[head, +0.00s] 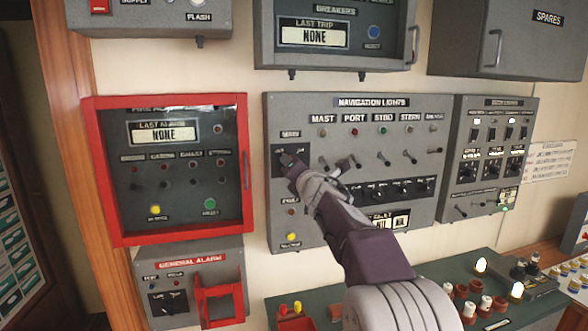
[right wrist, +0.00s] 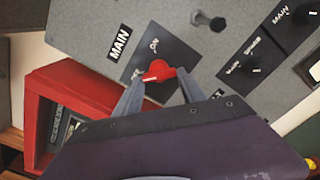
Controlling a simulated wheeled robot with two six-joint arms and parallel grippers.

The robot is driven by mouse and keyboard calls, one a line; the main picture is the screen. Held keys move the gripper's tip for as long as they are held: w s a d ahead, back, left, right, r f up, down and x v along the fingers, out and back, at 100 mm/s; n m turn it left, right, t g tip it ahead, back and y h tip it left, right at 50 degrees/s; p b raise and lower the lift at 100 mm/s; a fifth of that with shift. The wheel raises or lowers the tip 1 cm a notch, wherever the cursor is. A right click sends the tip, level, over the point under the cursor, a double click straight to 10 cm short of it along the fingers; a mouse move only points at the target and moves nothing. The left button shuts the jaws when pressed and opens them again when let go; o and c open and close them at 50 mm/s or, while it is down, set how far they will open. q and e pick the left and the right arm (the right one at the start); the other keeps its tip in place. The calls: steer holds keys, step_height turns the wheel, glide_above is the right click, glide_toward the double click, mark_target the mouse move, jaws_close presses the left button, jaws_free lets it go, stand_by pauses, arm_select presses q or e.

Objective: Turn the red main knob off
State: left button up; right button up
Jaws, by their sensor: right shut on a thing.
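The red main knob (right wrist: 158,71) sits on a black plate beside the "MAIN" label (right wrist: 118,44) in the right wrist view. An "ON" mark shows on the plate just above it. My right gripper (right wrist: 160,80) has one finger on each side of the knob and is shut on it. In the head view, my right gripper (head: 296,171) reaches the upper left of the navigation lights panel (head: 345,218) and hides the knob; part of its black plate (head: 279,153) shows. Exactly where the knob points is hard to tell. My left gripper is not in view.
Toggle switches (head: 409,156) stick out right of my gripper. A red-framed alarm box (head: 246,170) stands close on the left, with a general alarm box (head: 190,262) below. A green desk (head: 420,270) with small lamps lies below right.

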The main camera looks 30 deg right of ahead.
steer(key=shift+r, duration=0.25)
steer(key=o, duration=1.2)
steer(key=shift+o, duration=0.8)
steer(key=shift+d+f, duration=0.1)
steer(key=shift+f, duration=0.05)
steer(key=v, duration=0.9)
steer(key=shift+b, duration=0.45)
